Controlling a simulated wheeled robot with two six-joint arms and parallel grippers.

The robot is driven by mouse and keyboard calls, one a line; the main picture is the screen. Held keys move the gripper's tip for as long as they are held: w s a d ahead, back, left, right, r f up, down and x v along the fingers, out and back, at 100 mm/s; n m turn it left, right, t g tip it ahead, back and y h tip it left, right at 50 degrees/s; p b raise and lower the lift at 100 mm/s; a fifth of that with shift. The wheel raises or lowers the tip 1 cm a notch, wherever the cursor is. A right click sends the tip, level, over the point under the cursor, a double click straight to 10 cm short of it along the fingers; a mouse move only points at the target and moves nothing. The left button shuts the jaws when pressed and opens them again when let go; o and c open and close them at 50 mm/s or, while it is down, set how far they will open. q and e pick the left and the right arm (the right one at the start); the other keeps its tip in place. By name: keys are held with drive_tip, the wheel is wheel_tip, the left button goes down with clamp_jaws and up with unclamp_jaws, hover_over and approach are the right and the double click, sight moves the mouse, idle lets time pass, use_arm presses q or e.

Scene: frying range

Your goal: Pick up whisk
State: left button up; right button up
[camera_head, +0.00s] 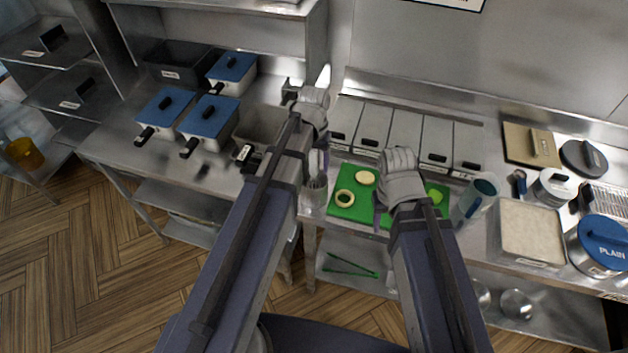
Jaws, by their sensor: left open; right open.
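I cannot clearly make out the whisk. A pale utensil holder (314,194) stands at the left edge of the green board, with thin upright utensils (318,163) in it. The whisk may be among them, but they are small and partly covered by my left arm. My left gripper (306,80) is open and empty, beyond the holder near the back of the counter. My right gripper (398,158) is open over the green board, right of the holder; its fingertips are hard to see.
The green board (345,211) carries pale round pieces and rings. Lidded bins (374,128) line the back. Blue-lidded containers (208,116) stand at left. A clear jug (476,200), a pale tray (530,232) and a blue-lidded pot (600,242) stand at right. Green tongs (350,266) lie on the lower shelf.

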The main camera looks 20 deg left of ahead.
use_arm(q)
clamp_jaws()
idle(0.4)
drive_tip(key=shift+r, duration=0.15)
wheel_tip(320, 180, up, 10)
drive_tip(key=p, duration=1)
